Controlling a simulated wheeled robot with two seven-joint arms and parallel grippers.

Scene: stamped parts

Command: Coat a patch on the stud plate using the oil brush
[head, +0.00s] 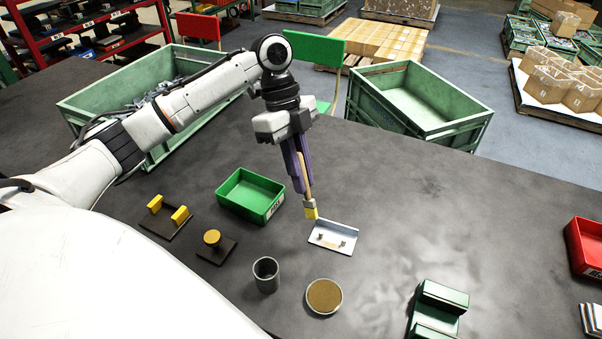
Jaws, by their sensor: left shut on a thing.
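My left gripper (300,175) points down over the table and is shut on the handle of the oil brush (310,205). The brush has a wooden handle and a yellow head that points down. Its tip is at the left edge of the stud plate (334,236); I cannot tell if it touches. The stud plate is a light metal piece with a raised back edge and small studs, lying on the dark table. A darker brownish patch shows between the studs. A round dish of brown oil (324,296) stands in front of the plate. My right gripper is not in view.
A green tray (250,195) stands left of the plate. A grey cup (266,274), a yellow-knobbed block (213,246) and a yellow-handled plate (166,217) stand nearer. A green fixture (438,310) is at front right, a red bin (585,248) at far right. The table right of the plate is clear.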

